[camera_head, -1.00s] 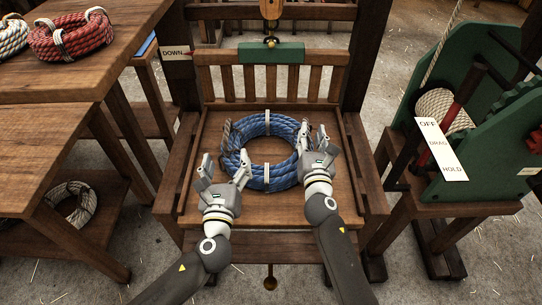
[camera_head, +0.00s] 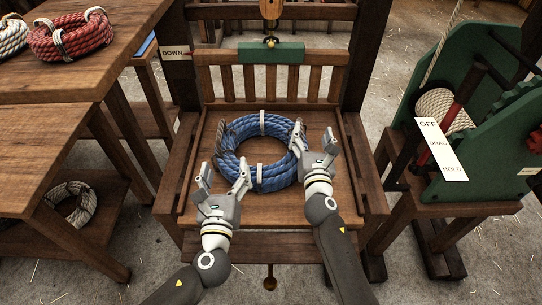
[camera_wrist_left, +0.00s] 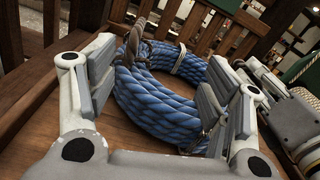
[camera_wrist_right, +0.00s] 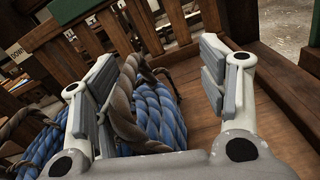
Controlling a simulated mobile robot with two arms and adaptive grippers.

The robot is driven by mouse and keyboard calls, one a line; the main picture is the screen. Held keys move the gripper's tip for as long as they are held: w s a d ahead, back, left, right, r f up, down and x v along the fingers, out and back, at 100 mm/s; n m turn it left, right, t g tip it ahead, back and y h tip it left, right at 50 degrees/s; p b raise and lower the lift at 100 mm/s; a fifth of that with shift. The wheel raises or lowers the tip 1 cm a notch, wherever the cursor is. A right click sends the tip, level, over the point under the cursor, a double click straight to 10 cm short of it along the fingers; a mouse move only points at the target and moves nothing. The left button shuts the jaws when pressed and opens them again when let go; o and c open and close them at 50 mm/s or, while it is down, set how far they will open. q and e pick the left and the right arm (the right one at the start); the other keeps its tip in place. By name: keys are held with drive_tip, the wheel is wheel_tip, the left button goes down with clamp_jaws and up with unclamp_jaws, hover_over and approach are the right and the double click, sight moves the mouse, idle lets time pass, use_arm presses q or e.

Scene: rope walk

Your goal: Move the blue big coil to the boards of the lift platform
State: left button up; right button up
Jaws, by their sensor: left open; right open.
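The blue big coil (camera_head: 228,159) lies flat on the boards of the lift platform (camera_head: 325,212), bound with white ties and with brown rope handles at its sides. My left gripper (camera_head: 222,177) is open at the coil's near left, its fingers apart with the coil beyond them in the left wrist view (camera_wrist_left: 165,95). My right gripper (camera_head: 315,142) is open at the coil's right side. In the right wrist view, a brown rope handle (camera_wrist_right: 127,110) and part of the blue coil show between or just beyond its open fingers; contact cannot be told.
A wooden table (camera_head: 75,88) at the left bears a red coil (camera_head: 72,38) and a white coil (camera_head: 12,40). A pale coil (camera_head: 72,203) lies on a lower shelf. A green winch (camera_head: 500,135) with a lever and labels stands right. The platform has a slatted back and side rails.

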drive_tip(key=shift+s+r, duration=0.1)
drive_tip(key=shift+s, duration=0.05)
drive_tip(key=s, duration=1.1)
drive_tip(key=shift+s, duration=0.4)
drive_tip(key=shift+a, duration=0.1)
